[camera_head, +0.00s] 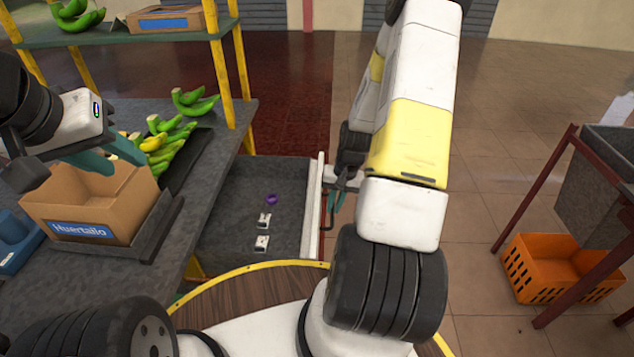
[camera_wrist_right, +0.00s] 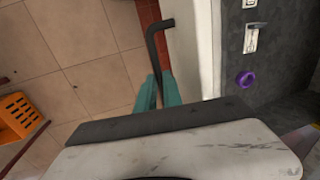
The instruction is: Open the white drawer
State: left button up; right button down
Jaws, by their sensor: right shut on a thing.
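The white drawer (camera_head: 311,215) stands pulled out from under the grey counter, its white front panel upright and its grey inside showing. The panel also shows in the right wrist view (camera_wrist_right: 192,45). A dark bent handle (camera_wrist_right: 152,45) sits on the outer side of the front. My right gripper (camera_head: 338,198) is shut on this handle; its teal fingertips (camera_wrist_right: 157,92) lie on both sides of the bar. My left gripper (camera_head: 110,158) is open, with its teal fingers apart over the cardboard box (camera_head: 100,205).
In the drawer lie a purple ring (camera_head: 271,199) and two small white items (camera_head: 262,242). Green bananas (camera_head: 178,140) lie on the counter. An orange crate (camera_head: 555,270) stands under a red-framed stand at right. Tiled floor right of the drawer is clear.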

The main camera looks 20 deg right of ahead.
jog(key=c, duration=1.5)
grip_release()
notch_tip(320, 180, up, 8)
jog(key=d, duration=0.1)
jog(key=shift+s+d+f, duration=0.15)
jog(key=shift+s, duration=0.15)
